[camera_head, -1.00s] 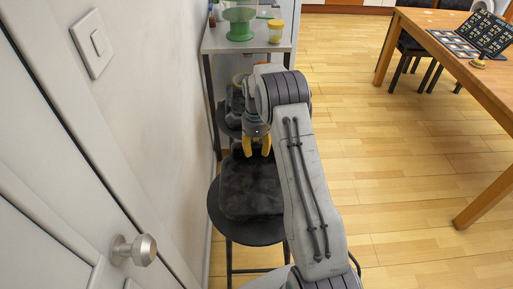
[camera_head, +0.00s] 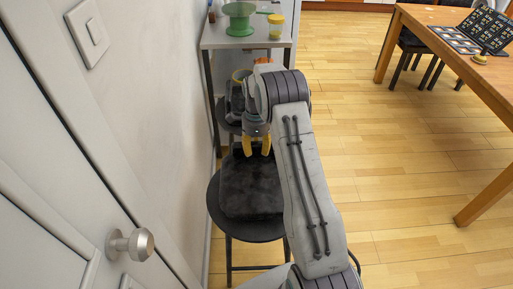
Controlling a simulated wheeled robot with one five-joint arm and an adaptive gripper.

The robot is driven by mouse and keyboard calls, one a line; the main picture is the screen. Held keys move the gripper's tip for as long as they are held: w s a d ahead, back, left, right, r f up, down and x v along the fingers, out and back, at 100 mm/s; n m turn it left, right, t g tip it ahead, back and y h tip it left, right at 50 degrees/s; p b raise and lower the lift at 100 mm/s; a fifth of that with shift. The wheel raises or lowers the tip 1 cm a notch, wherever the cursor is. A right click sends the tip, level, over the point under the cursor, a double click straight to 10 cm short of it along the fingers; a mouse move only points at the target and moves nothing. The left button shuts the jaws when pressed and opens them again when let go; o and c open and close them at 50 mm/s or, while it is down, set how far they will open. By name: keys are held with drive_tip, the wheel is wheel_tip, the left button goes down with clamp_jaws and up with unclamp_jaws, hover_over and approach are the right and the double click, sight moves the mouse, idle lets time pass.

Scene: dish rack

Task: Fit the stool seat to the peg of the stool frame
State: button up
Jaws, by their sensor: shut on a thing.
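A dark, squarish cushioned stool seat (camera_head: 250,190) is over a round black stool top (camera_head: 262,230) with dark legs, close to the wall. My gripper (camera_head: 257,147), with yellow fingers, is at the far edge of the seat and shut on it. My arm comes in from the right and covers part of the seat's right side. A second dark stool (camera_head: 229,127) stands behind, partly hidden by my gripper and arm. The peg is not visible, and I cannot tell whether the seat touches what is below it.
A white wall and a door with a round knob (camera_head: 140,243) are close on the left. A grey table (camera_head: 222,40) with a green stand (camera_head: 239,18) and a yellow-lidded jar (camera_head: 275,26) is at the back. A wooden table (camera_head: 440,50) is at right. Wooden floor between is clear.

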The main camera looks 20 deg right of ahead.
drive_tip(key=shift+f, duration=0.25)
idle(0.6)
drive_tip(key=o, duration=1.3)
drive_tip(key=shift+c, duration=0.2)
drive_tip(key=r, duration=1.2)
drive_tip(key=shift+w+d, duration=0.1)
drive_tip(key=shift+w, duration=0.2)
